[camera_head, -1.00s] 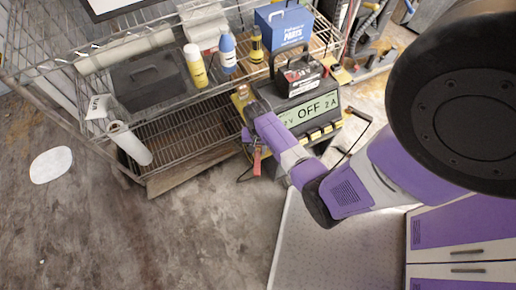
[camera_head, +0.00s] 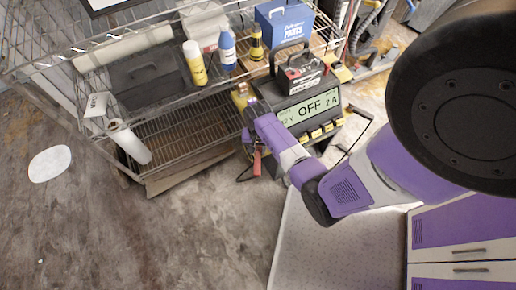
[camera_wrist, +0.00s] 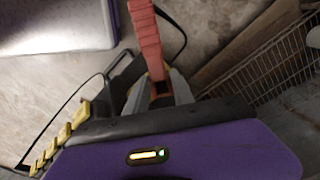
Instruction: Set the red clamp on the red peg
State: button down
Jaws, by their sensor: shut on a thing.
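The red clamp shows in the wrist view (camera_wrist: 147,42) as a long red handle rising from between the grey fingers of my gripper (camera_wrist: 158,92). My gripper is shut on it. In the head view the red clamp (camera_head: 257,161) hangs below my purple wrist, at the left side of the charger (camera_head: 310,108). The charger's display reads OFF and 2 A. My arm covers part of the charger's left side. I cannot make out the red peg in either view; it may be hidden behind my wrist. The clamp's jaws are also hidden.
A wire shelf rack (camera_head: 182,133) stands close on the left, with a yellow bottle (camera_head: 195,64), a blue bottle (camera_head: 228,52) and a dark toolbox (camera_head: 150,82). A battery (camera_head: 302,72) sits on top of the charger. A black cable (camera_wrist: 178,32) loops near the clamp. Open floor lies in front.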

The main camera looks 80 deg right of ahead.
aim_at(258, 151)
jog(key=shift+f, duration=0.45)
jog(key=c, duration=1)
grip_release()
notch_tip(258, 151, up, 8)
jog(key=shift+f+p, duration=0.1)
jog(key=shift+p, duration=0.6)
